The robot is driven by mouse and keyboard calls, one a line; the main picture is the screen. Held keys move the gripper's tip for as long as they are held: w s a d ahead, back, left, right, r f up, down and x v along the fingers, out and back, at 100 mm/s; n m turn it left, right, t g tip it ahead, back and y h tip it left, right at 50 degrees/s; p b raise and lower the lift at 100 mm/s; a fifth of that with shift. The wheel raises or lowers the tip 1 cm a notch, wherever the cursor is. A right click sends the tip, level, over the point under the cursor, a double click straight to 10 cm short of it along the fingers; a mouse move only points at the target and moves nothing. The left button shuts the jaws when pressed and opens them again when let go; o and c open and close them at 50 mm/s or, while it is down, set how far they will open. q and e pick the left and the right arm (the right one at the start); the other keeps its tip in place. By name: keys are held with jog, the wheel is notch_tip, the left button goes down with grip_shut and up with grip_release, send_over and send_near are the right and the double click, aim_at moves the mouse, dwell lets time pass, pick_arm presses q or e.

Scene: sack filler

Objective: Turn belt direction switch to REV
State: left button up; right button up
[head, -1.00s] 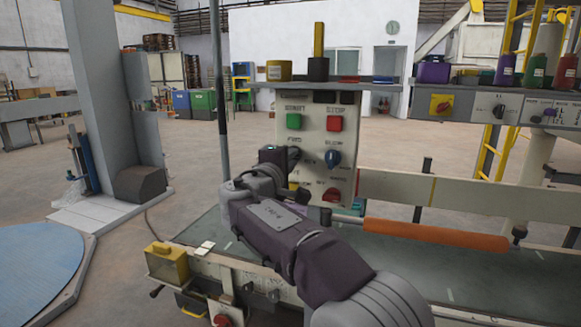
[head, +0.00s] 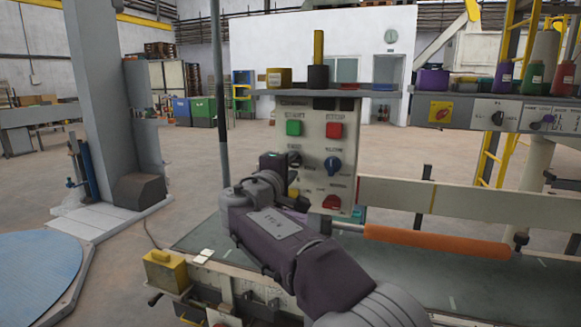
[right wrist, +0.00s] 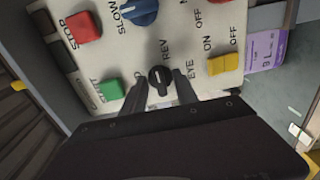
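The belt direction switch is a small black knob (right wrist: 160,76) on the cream control panel (right wrist: 185,30), with REV printed beside it. The label on its other side is mostly hidden by a finger. It also shows in the head view (head: 294,158). My right gripper (right wrist: 162,88) is open, with one finger on either side of the knob in the right wrist view. A gap shows between the knob and each finger; I see no grip on it. I cannot tell which way the knob points. My left gripper is not in view.
Near the switch are a green button (right wrist: 111,89), a red STOP button (right wrist: 83,27), a blue speed knob (right wrist: 138,11) and a yellow rocker (right wrist: 222,64). An orange roller (head: 437,240) lies right of the panel. The bench top (head: 420,275) is mostly clear.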

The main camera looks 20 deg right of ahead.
jog(key=v, duration=0.9)
